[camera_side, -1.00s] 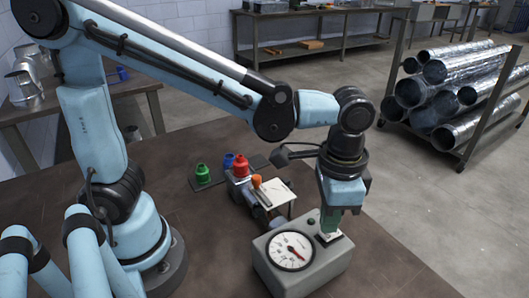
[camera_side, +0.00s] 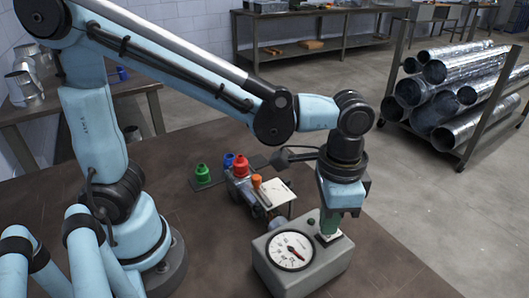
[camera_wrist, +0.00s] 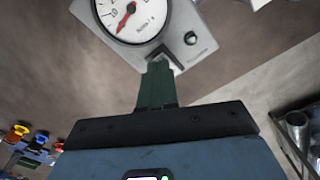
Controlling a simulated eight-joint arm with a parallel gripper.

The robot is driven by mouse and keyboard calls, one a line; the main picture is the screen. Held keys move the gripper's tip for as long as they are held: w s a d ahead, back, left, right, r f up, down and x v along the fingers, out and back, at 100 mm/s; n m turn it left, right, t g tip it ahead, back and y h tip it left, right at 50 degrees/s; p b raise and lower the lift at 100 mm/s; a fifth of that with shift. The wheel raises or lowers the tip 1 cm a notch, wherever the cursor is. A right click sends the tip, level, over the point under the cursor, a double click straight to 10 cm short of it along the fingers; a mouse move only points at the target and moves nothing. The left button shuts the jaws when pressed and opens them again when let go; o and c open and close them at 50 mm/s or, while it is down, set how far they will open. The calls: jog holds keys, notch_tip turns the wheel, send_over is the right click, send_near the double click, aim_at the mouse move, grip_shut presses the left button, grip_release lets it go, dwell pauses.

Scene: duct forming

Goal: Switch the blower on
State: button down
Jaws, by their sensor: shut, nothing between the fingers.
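The blower unit is a grey box (camera_side: 305,270) with a round white dial (camera_side: 290,251) and red needle on its sloped face. A small switch plate (camera_side: 333,238) sits at its upper right, partly hidden by my fingers. My gripper (camera_side: 328,234) points down with its green fingers together and empty, tips at the switch plate. I cannot tell whether they touch it or which way the switch is set. In the wrist view, the shut fingertips (camera_wrist: 159,62) overlap the plate's pale edge (camera_wrist: 173,64), below a dark round knob (camera_wrist: 190,38).
Behind the box stand a small device with a white plate (camera_side: 279,204) and an orange-topped part (camera_side: 257,182). A rack of metal ducts (camera_side: 440,85) is at the right. The table's right edge is near the box.

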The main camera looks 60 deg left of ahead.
jog(key=shift+f, duration=0.65)
dwell(0.3)
jog(key=shift+r, duration=3.5)
jog(key=a+f+n+t, duration=0.2)
jog(key=a+n+t, duration=0.4)
jog(key=a, duration=1)
jog(key=shift+s+a+f+t, duration=0.2)
jog(key=shift+a+t, duration=0.1)
jog(key=shift+t, duration=0.3)
jog(key=shift+d+r, duration=0.1)
jog(key=w+d+r+n+g, duration=0.1)
jog(key=d+r+n+g, duration=0.2)
jog(key=d+n, duration=0.5)
jog(key=w+d+r+n+g, duration=0.1)
jog(key=d+r+n+g, duration=0.3)
jog(key=d+r+n, duration=0.2)
jog(key=shift+w+d+r+n, duration=0.25)
jog(key=shift+d+n, duration=0.9)
jog(key=shift+n, duration=0.85)
